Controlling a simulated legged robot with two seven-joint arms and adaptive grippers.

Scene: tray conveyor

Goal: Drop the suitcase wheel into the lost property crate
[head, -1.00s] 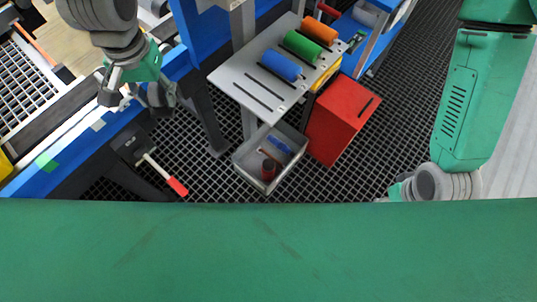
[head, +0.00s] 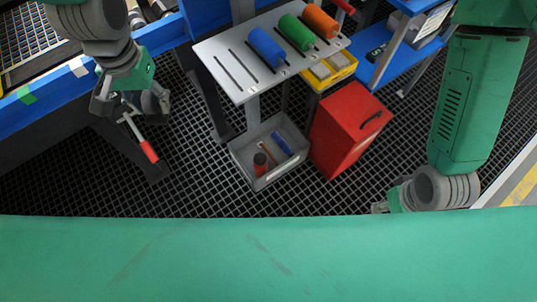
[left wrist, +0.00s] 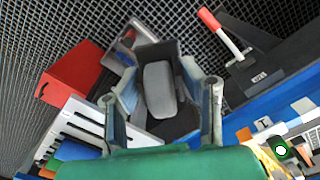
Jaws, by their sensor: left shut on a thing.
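My left gripper (head: 130,104) hangs at the left of the head view, beside the blue conveyor frame. In the left wrist view its fingers (left wrist: 165,100) are shut on the suitcase wheel (left wrist: 160,88), a light grey roller in a dark housing. The wheel is hard to make out in the head view. The lost property crate (head: 240,158), an open grey bin, stands low, right of and apart from the gripper. It holds a blue item, a dark-topped red cylinder and a thin reddish item. The crate is partly hidden behind the wheel in the wrist view. My right gripper (head: 380,207) barely shows.
A red box (head: 345,135) stands right of the crate. A slotted grey shelf (head: 235,62) with blue, green and orange rollers overhangs behind it. A red-handled tool (head: 148,150) is by the conveyor leg. Dark grated floor lies open between gripper and crate.

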